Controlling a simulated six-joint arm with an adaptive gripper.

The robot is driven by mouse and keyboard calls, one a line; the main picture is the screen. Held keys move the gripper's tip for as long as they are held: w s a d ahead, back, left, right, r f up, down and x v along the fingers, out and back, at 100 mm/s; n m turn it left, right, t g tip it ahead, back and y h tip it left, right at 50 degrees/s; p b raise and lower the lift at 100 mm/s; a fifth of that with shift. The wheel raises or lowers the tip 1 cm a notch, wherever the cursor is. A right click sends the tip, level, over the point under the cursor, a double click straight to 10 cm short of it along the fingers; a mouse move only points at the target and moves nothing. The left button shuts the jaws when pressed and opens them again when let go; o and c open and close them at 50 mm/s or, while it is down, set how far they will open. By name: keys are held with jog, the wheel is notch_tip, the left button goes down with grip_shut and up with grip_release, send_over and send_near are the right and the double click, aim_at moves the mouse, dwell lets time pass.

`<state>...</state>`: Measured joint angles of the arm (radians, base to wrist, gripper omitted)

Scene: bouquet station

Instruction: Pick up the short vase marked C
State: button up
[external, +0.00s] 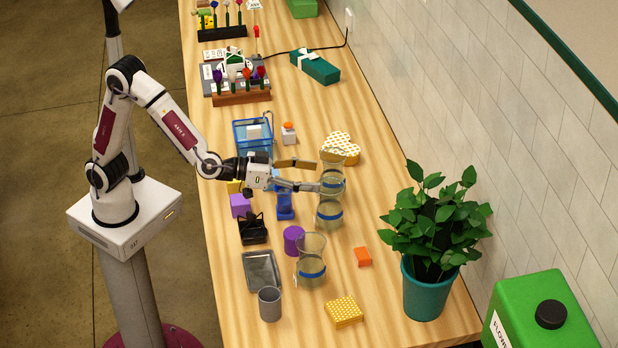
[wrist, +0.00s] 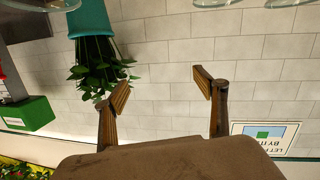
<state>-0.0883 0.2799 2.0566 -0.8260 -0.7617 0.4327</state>
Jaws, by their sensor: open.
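Several clear glass vases with blue bands stand in a row on the wooden table: a far one (external: 332,172), a middle one (external: 329,213) and a near one (external: 311,262). No letter C is readable on any of them, so I cannot tell which is marked C. My gripper (external: 316,176) is open, its fingers spread and pointing right toward the far vase. The lower finger overlaps that vase in the picture; contact is unclear. In the wrist view my open gripper (wrist: 161,90) has nothing between its fingers, and glass edges (wrist: 212,4) show along the top.
A purple cup (external: 293,240), metal tray (external: 261,272), grey cup (external: 269,304), orange block (external: 362,257) and yellow box (external: 344,311) lie nearby. A blue basket (external: 240,135) and heart-shaped box (external: 341,148) are farther back. A potted plant (external: 424,290) stands at right.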

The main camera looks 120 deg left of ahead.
aim_at(321, 196)
jog(key=a+f+n+g+y, duration=0.1)
jog(key=a+y, duration=0.1)
jog(key=a, duration=0.1)
jog(key=s+a+f+n+g+y, duration=0.1)
jog(key=a+f, duration=0.1)
jog(key=a+f+n+g+y, duration=0.1)
jog(key=a+y, duration=0.1)
jog(key=a, duration=0.1)
jog(key=shift+s+a+f+g+y, duration=0.3)
jog(key=shift+s+a, duration=0.05)
jog(key=shift+s, duration=0.05)
jog(key=shift+s+a+f+g+y, duration=0.2)
jog(key=shift+s+a+g+y, duration=0.1)
jog(key=shift+a+y, duration=0.1)
jog(key=shift+f, duration=0.1)
jog(key=shift+f, duration=1.05)
jog(key=shift+f, duration=0.1)
